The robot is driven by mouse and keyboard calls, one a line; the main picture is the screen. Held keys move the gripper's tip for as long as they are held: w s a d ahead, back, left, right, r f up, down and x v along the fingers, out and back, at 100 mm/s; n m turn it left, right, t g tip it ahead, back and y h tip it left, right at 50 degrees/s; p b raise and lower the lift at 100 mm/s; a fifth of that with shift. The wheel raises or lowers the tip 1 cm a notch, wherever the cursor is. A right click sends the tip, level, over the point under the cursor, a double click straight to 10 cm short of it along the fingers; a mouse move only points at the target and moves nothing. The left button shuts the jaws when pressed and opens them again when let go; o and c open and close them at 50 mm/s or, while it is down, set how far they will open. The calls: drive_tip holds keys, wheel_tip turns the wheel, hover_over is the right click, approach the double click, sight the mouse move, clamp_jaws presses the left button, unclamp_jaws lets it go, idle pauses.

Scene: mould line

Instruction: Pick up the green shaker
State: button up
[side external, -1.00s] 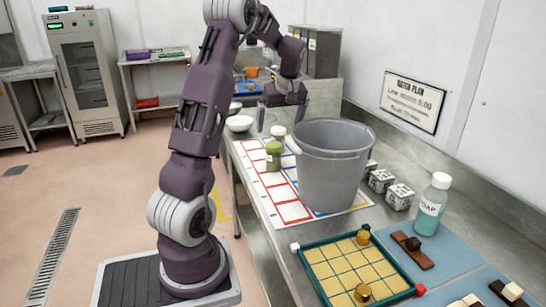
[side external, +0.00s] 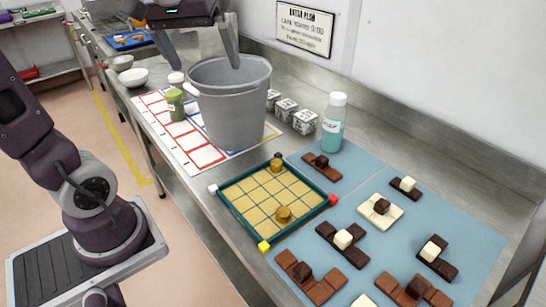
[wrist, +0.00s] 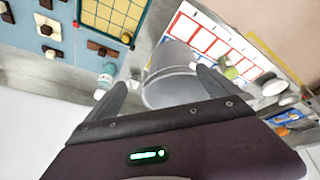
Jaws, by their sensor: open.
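The green shaker (side external: 175,105) stands upright on the white gridded mat (side external: 203,155), just left of a large grey bucket (side external: 233,115) in the side view. In the wrist view the green shaker (wrist: 229,71) shows right of the bucket, beside the right finger. My gripper (side external: 212,78) is open and empty, pointing down by the bucket, its fingers apart. In the wrist view my gripper (wrist: 164,82) has the bucket's rim between its fingers, and the shaker is outside them. I cannot tell the exact height of the fingertips over the rim.
A white-lidded jar (side external: 176,79) stands behind the shaker. White bowls (side external: 133,77) are farther back. Patterned cubes (side external: 285,109) and a soap bottle (side external: 333,124) stand right of the bucket. A green-framed grid tray (side external: 232,210) and a blue mat (side external: 450,225) with chocolate pieces lie in front.

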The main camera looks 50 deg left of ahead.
drive_tip(key=s+d+f+m+h, duration=0.1)
drive_tip(key=s+d+m, duration=0.2)
drive_tip(key=d, duration=0.3)
drive_tip(key=shift+s+d+f+m+t, duration=0.3)
drive_tip(key=shift+s+d+t, duration=0.1)
drive_tip(key=shift+s, duration=0.45)
drive_tip(key=s+d+f+m, duration=0.1)
drive_tip(key=s+d, duration=0.1)
drive_tip(key=s+d+f+m+h, duration=0.1)
drive_tip(key=s+d+m, duration=0.1)
drive_tip(key=s+d+f+m, duration=0.1)
drive_tip(key=s+d+f, duration=0.1)
drive_tip(key=s, duration=0.1)
drive_tip(key=shift+f+m+t, duration=0.1)
drive_tip(key=shift+m+t, duration=0.3)
drive_tip(key=c, duration=0.3)
drive_tip(key=shift+f, duration=0.1)
drive_tip(key=shift+c, duration=1.4)
